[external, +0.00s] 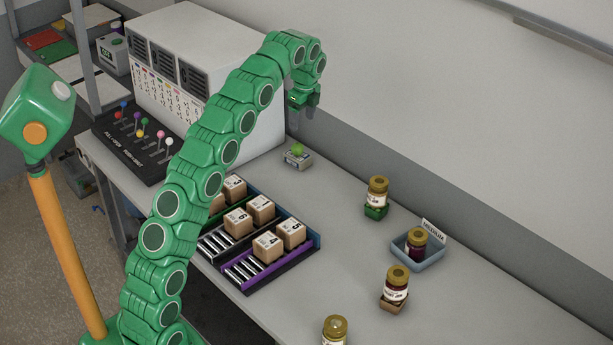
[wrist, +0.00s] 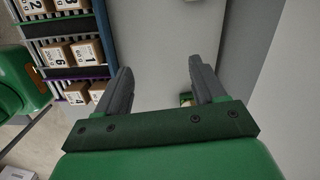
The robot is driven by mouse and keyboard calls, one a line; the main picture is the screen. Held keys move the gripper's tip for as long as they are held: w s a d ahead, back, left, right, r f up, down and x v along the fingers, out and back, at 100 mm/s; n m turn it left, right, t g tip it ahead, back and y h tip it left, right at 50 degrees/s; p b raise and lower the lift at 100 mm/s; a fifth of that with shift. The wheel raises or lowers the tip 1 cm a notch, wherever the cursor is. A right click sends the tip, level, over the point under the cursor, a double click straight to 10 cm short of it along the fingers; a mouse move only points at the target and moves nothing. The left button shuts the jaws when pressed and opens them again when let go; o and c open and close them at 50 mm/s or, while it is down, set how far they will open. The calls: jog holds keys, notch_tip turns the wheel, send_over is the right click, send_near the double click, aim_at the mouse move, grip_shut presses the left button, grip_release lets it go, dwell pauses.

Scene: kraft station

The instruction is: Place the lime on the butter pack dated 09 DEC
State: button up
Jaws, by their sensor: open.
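The green lime (external: 298,149) sits on top of a small pale pack (external: 298,161) near the back wall in the external view. The pack's lettering is too small to read, so I cannot tell whether it carries 09 DEC. My gripper (external: 301,121) hangs above the lime, apart from it, with its fingers pointing down. In the wrist view my gripper (wrist: 160,68) has its two fingers wide apart with nothing held between their tips. The lime cannot be made out clearly in the wrist view.
A rack (external: 266,277) with numbered boxes stands left of the bench's middle. Several jars stand to the right, one in a green holder (external: 375,212), one in a blue-grey tray (external: 406,257). A lever console (external: 135,150) and white cabinet (external: 205,60) stand left. Bench between rack and jars is clear.

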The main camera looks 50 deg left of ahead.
jog(key=s+d+r+n, duration=0.1)
jog(key=s+d+n, duration=0.45)
jog(key=s, duration=0.75)
jog(key=s+d+r+n, duration=0.25)
jog(key=s+d, duration=0.55)
jog(key=s, duration=0.4)
jog(key=s+d+f+n, duration=0.2)
jog(key=s+f, duration=0.1)
jog(key=s, duration=0.6)
jog(key=s+d+f+n+g+h, duration=0.1)
jog(key=s+d+f+n, duration=0.2)
jog(key=s, duration=0.6)
jog(key=s+d+f+n, duration=0.2)
jog(key=s+f+n, duration=0.1)
jog(key=s, duration=0.7)
jog(key=shift+d+f+g, duration=0.3)
jog(key=shift+f+g, duration=0.1)
jog(key=shift+f, duration=0.35)
